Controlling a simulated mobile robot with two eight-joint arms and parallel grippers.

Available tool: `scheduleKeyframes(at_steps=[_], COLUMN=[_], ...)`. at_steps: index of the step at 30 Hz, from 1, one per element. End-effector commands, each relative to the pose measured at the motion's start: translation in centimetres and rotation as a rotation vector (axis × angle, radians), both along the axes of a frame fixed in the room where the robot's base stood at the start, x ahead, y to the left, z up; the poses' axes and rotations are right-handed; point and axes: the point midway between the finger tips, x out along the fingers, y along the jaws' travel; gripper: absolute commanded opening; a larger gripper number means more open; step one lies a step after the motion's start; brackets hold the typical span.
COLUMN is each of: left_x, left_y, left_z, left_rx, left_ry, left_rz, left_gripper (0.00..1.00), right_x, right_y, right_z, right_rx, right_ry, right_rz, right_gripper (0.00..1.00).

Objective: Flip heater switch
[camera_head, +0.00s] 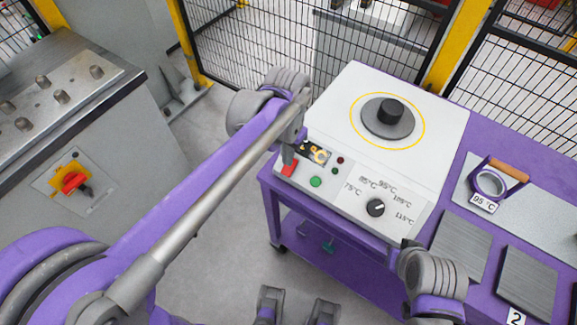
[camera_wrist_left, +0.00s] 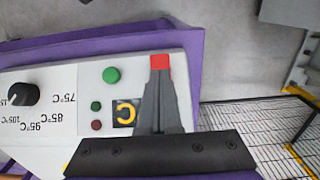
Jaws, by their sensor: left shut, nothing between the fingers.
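The heater (camera_head: 345,120) is a white box with a sloped front panel on a purple cart. Its red switch (camera_head: 289,168) sits at the panel's left end, and it also shows in the left wrist view (camera_wrist_left: 160,62). My left gripper (camera_head: 289,156) is shut and empty, with its fingertips right at the red switch, partly covering it. In the left wrist view the closed fingers (camera_wrist_left: 160,76) overlap the switch's lower edge; I cannot tell if they touch it. My right wrist is at the lower right in the head view; its fingers are not clear.
A green button (camera_head: 316,182), small lamps, a dark display (camera_head: 314,152) and a temperature knob (camera_head: 376,208) share the panel. A black weight-like piece (camera_head: 390,111) stands on top. A ring with an orange handle (camera_head: 491,183) and dark plates lie right. Mesh fence stands behind.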

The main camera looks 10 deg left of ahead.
Motion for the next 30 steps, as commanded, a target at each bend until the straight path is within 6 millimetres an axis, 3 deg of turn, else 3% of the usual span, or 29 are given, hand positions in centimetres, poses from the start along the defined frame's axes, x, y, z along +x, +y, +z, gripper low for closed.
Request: scheduleKeyframes(at_steps=[30], left_x=[0.0], left_y=[0.0], left_z=[-1.6], left_rx=[0.000], left_ry=[0.000], left_rz=[0.000], left_gripper=[0.00], right_x=[-0.2], right_y=[0.0], right_z=[-1.1], right_rx=[0.000], right_ry=[0.004], right_rz=[0.000], right_gripper=[0.00])
